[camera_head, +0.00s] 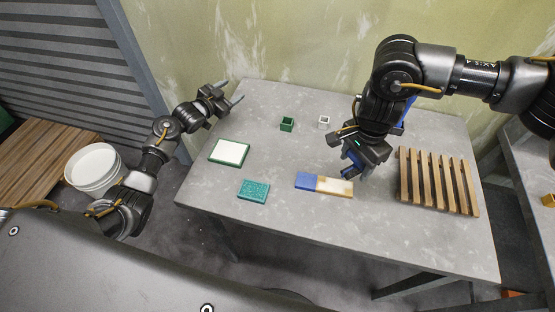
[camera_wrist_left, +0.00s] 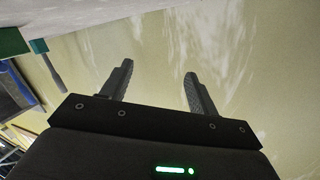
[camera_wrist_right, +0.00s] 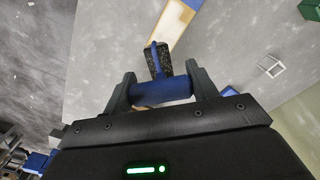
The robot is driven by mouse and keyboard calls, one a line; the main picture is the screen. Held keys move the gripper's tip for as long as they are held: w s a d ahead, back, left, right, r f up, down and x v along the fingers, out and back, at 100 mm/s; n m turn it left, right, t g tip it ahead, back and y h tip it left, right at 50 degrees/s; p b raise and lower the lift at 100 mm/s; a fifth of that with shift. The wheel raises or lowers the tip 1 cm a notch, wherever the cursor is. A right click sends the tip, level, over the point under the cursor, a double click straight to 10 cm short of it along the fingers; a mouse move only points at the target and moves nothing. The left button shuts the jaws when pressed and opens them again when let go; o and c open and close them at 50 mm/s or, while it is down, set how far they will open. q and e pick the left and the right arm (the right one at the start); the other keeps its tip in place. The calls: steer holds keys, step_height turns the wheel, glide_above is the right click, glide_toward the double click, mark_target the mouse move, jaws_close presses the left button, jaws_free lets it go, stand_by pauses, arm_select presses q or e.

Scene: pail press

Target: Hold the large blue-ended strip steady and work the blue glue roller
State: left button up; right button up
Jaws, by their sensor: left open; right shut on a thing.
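The large strip (camera_head: 334,186) lies flat near the table's front edge, with a blue left end and a cream and tan right part. My right gripper (camera_head: 350,163) is shut on the blue handle of the glue roller (camera_wrist_right: 162,92), above the strip's right end. The roller's dark speckled head (camera_wrist_right: 159,64) is by the strip's tan end (camera_wrist_right: 153,46) in the right wrist view; I cannot tell whether they touch. My left gripper (camera_head: 233,92) is open and empty near the table's back left corner, well away from the strip. It also shows in the left wrist view (camera_wrist_left: 156,85).
A green-rimmed white pad (camera_head: 229,152) and a teal block (camera_head: 253,190) lie left of the strip. A slatted wooden rack (camera_head: 438,183) is right. A white pail (camera_head: 92,168) stands left of the table.

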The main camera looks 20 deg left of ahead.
arm_select(q)
steer(key=s+d+r+m+g+h, duration=0.2)
steer(key=d+r+m+h, duration=0.15)
steer(key=d, duration=0.75)
steer(key=m+g+h, duration=0.1)
steer(key=m+g, duration=0.5)
steer(key=g, duration=0.7)
glide_toward(301, 180)
steer(key=shift+w, duration=0.1)
steer(key=shift+x, duration=4)
steer(key=shift+r, duration=0.1)
steer(key=c, duration=1.3)
steer(key=shift+o, duration=0.2)
